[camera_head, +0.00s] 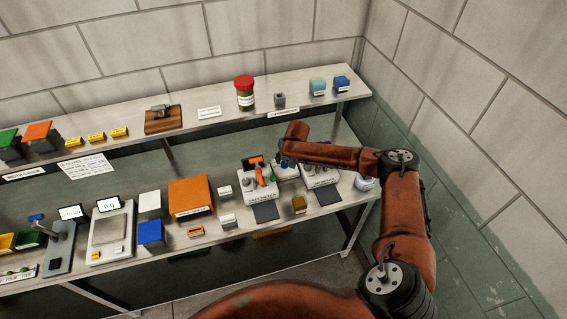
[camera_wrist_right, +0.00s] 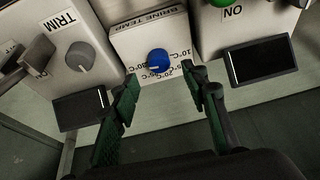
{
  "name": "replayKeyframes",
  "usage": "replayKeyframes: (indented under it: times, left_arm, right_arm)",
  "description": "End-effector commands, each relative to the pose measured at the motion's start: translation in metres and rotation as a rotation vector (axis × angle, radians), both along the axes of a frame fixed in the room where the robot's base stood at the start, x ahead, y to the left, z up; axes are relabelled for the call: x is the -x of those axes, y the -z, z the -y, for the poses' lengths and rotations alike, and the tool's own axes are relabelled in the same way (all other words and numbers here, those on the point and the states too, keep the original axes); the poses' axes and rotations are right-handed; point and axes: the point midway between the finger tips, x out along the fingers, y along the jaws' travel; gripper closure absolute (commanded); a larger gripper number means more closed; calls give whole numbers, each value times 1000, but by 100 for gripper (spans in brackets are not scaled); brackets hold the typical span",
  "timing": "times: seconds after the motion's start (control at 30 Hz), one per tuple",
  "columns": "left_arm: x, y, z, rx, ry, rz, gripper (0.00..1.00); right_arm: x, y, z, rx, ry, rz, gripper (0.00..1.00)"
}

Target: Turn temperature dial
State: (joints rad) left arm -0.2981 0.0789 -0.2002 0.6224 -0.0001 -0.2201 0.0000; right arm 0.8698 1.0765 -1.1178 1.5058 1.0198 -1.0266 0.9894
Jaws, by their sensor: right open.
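The temperature dial is a blue round knob (camera_wrist_right: 158,61) on a white box marked BRINE TEMP (camera_wrist_right: 141,42), with temperature marks printed around it, in the right wrist view. My right gripper (camera_wrist_right: 165,86) is open, with one green-padded finger on each side below the knob in the picture. The fingers look apart from the knob and nothing is between them. In the head view, the white box (camera_head: 284,172) is partly hidden under my right arm, and the knob cannot be made out clearly. My left gripper is in neither view.
A TRIM unit with a grey knob (camera_wrist_right: 80,57) stands left of the box in the wrist view. A unit with a green ON button (camera_wrist_right: 220,3) stands right. Dark screens (camera_wrist_right: 262,61) flank the fingers. A shelf (camera_head: 220,122) runs behind the bench.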

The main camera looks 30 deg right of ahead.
Motion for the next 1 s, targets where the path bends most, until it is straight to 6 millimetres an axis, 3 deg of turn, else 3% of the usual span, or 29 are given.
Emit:
replayKeyframes:
  times: [0.2, 0.4, 0.7, 1.0]
  left_arm:
    - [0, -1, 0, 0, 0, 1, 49]
    - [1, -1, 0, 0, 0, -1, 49]
    - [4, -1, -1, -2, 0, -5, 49]
    - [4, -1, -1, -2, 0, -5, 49]
  right_arm:
    - [-13, 32, 2, 0, 0, 0, 59]
    - [-20, 48, 3, 1, -1, 0, 59]
    - [-22, 51, 2, 2, -4, 0, 59]
    - [-22, 51, 2, 1, -4, 0, 79]
